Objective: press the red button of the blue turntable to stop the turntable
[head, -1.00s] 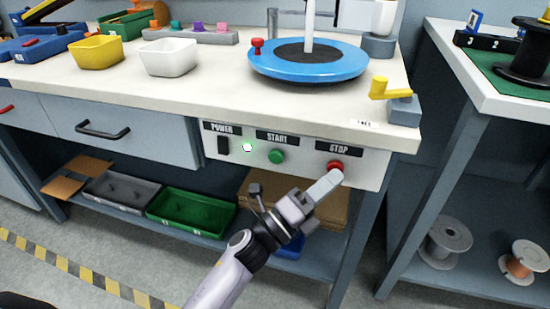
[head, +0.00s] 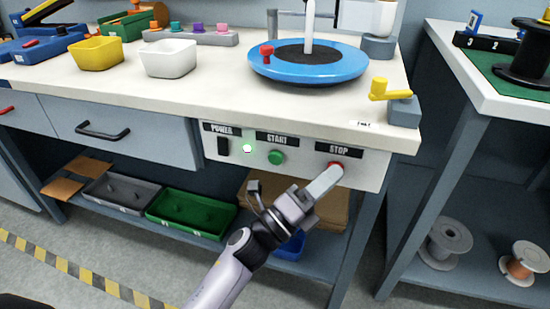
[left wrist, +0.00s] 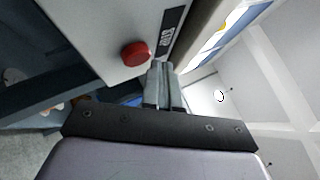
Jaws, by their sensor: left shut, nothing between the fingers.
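The blue turntable (head: 309,64) sits on the white workbench, with a dark centre, a pale upright post and a small red peg (head: 267,53) on its left side. The red button (head: 337,166) is under the STOP label on the bench's front panel; it also shows in the left wrist view (left wrist: 135,54). My left gripper (head: 326,181) is shut and empty, its tips just below the red button in the head view. In the left wrist view the fingers (left wrist: 160,75) lie beside the button; contact cannot be told. My right gripper is not in view.
A yellow crank (head: 391,90) stands at the bench's right corner. Trays lie on the shelf below.

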